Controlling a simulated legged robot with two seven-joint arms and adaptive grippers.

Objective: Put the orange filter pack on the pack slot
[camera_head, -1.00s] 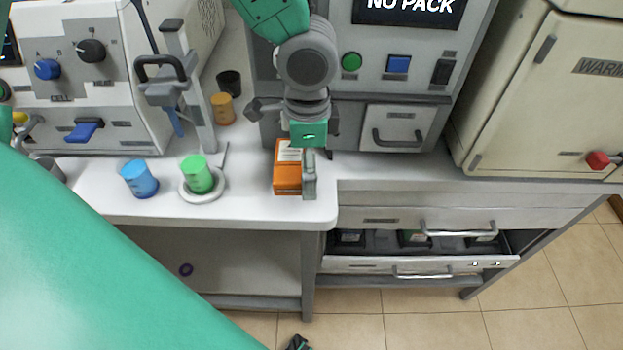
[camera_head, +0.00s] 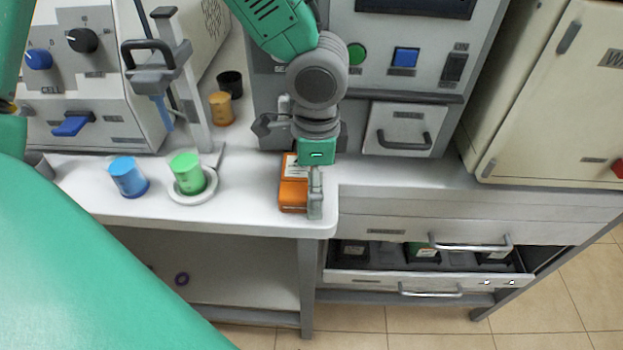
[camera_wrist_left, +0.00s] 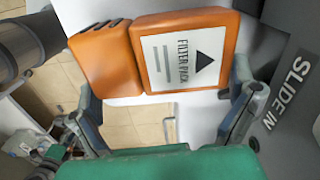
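The orange filter pack (camera_head: 294,190) is near the right front corner of the white bench top. In the left wrist view the filter pack (camera_wrist_left: 185,55) shows its white label. My left gripper (camera_head: 315,192) is at the pack's right side in the head view. I cannot tell whether the pack touches the bench. A grey machine face marked "SLIDE IN" (camera_wrist_left: 285,95) is right of the pack in the wrist view. The slot opening is not clearly visible. My right gripper is out of view.
A blue cup (camera_head: 128,177) and a green cup (camera_head: 187,173) on a white dish stand left of the pack. A lever post (camera_head: 185,85) and an amber cup (camera_head: 221,108) stand behind. An open drawer (camera_head: 350,277) holding dark packs lies below right.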

